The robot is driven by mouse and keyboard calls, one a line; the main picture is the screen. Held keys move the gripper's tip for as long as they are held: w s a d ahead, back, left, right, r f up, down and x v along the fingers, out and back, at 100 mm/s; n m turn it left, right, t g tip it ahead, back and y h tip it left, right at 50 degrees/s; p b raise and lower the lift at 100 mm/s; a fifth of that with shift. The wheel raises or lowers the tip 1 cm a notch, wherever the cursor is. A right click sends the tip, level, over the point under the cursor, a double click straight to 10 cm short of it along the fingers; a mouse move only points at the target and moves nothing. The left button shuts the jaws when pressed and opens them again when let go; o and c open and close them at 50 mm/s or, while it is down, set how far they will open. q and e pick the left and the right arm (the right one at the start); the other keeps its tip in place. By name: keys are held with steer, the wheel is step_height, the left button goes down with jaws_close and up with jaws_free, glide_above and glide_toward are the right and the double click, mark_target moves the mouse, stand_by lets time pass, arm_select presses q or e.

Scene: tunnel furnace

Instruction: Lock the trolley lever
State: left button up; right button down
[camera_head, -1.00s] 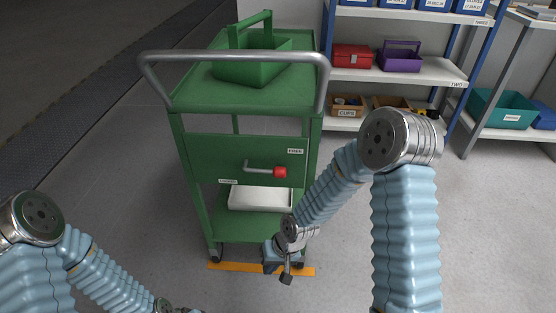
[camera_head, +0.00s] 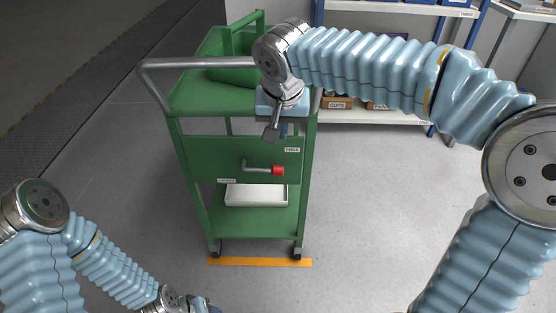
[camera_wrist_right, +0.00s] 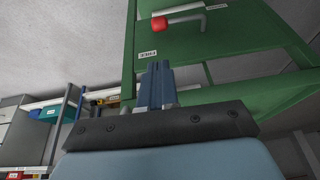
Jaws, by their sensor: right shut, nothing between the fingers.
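The green trolley (camera_head: 185,152) stands in the middle of the head view. Its lever (camera_head: 262,169) is a grey bent rod with a red knob (camera_head: 278,171), lying about level on the front panel with the knob to the right. A small label sits above right of the knob and another below left; both are hard to read. My right gripper (camera_head: 284,130) is shut and empty, above the knob near the panel's top edge. In the right wrist view, its blue fingers (camera_wrist_right: 156,70) are together, apart from the red knob (camera_wrist_right: 160,23). My left gripper (camera_head: 205,304) is barely visible at the bottom edge.
The trolley's grey push handle (camera_head: 200,64) runs close to my right wrist. A green carrier (camera_head: 230,74) stands on top and a white tray (camera_head: 256,195) below. Shelves (camera_head: 400,117) stand behind at right. The floor right of the trolley is clear.

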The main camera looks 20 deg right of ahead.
glide_toward(278, 167)
steer(key=x, duration=0.5)
steer(key=shift+x, duration=0.85)
